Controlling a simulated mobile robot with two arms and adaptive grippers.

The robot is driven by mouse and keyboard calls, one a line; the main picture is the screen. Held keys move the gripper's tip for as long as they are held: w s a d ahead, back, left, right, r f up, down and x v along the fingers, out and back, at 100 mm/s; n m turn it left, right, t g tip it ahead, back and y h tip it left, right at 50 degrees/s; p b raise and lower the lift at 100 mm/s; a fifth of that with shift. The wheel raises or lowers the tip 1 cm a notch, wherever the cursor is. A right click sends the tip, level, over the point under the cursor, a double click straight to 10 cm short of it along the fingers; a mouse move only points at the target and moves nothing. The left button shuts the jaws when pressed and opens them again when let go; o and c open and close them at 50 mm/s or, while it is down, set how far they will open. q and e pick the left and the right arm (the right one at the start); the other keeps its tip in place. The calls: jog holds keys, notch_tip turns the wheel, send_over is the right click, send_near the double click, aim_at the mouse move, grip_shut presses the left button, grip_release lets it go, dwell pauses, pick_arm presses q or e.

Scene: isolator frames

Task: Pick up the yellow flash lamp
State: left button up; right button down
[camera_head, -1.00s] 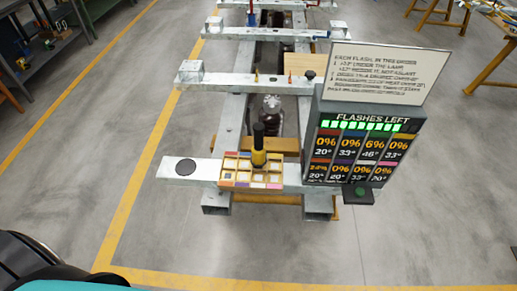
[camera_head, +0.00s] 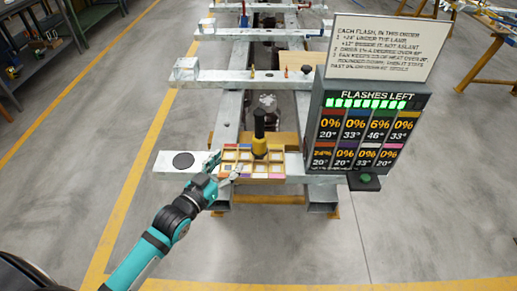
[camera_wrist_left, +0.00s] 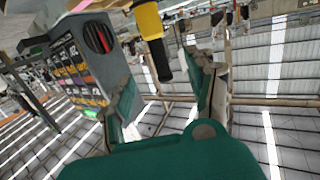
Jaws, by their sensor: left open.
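The yellow flash lamp (camera_head: 260,146) stands upright at the compartmented tray (camera_head: 222,168), its black end up and its yellow part lower. In the left wrist view the lamp (camera_wrist_left: 149,21) appears at the top, between the directions of the two fingers. My left gripper (camera_head: 222,168) is just left of the lamp, over the tray's left side. In the left wrist view the gripper (camera_wrist_left: 165,78) is open, fingers spread, with no visible contact on the lamp. My right gripper is not in view.
A display box (camera_head: 366,130) reading "FLASHES LEFT" stands close to the right, with an instruction board (camera_head: 388,47) above it. A dark round pad (camera_head: 183,160) lies on the metal beam to the left. A green button (camera_head: 365,177) is below the display. The front floor is clear.

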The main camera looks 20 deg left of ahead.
pick_arm(q)
jog(key=t, duration=0.1)
send_near(257, 121)
jog(key=shift+h, duration=0.4)
jog(key=b+x, duration=0.5)
jog(key=x, duration=0.1)
jog(key=shift+w+b, duration=0.1)
jog(key=shift+b, duration=0.25)
jog(key=b+x, duration=0.1)
jog(key=x, duration=0.1)
jog(key=b+x, duration=0.2)
jog(key=shift+w+a, duration=0.15)
jog(key=shift+w, duration=0.25)
jog(key=shift+w+r+b, duration=0.15)
jog(key=shift+w+b, duration=0.2)
jog(key=shift+w, duration=0.05)
jog(key=shift+r, duration=0.1)
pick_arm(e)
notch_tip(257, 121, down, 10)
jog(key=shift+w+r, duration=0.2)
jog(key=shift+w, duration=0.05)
pick_arm(q)
jog(key=shift+s, duration=0.1)
grip_shut()
jog(key=shift+r, duration=0.2)
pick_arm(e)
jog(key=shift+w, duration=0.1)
